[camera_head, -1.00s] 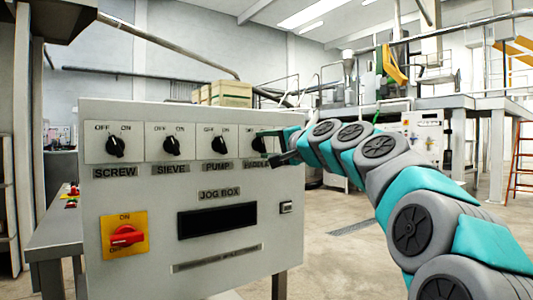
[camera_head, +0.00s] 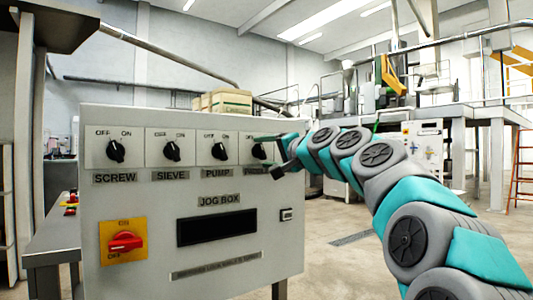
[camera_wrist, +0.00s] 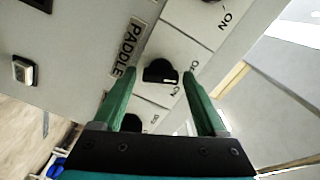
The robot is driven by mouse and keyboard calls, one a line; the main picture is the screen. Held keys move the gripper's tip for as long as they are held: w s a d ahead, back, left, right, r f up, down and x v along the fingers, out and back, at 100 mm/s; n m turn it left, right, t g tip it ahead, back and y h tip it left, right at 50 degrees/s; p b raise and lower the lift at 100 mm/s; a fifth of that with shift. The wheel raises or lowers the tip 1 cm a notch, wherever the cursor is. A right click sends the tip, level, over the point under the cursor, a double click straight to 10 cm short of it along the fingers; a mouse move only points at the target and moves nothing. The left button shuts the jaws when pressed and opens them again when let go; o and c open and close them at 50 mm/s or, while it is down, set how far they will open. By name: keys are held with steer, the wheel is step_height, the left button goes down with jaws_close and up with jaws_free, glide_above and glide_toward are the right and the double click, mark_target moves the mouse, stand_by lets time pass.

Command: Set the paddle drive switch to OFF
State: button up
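The PADDLE switch (camera_head: 259,150) is a black rotary knob on a white plate, in the row on the grey JOG BOX panel. In the head view my gripper (camera_head: 268,154) partly covers it and its label. In the wrist view the PADDLE knob (camera_wrist: 160,71) sits between the two green fingers of my gripper (camera_wrist: 157,73), beside its PADDLE label. The fingers are open, with a gap on both sides of the knob. ON and OFF marks are partly visible near it. I cannot tell clearly which mark the knob points to.
SCREW (camera_head: 116,151), SIEVE (camera_head: 172,151) and PUMP (camera_head: 219,151) knobs stand to the left in the row. In the wrist view another knob (camera_wrist: 132,122) lies close by, near the gripper base. A red switch on a yellow plate (camera_head: 124,241) is lower left.

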steer(key=shift+o, duration=0.8)
steer(key=v, duration=0.7)
steer(key=shift+s+d, duration=0.2)
steer(key=shift+s, duration=0.15)
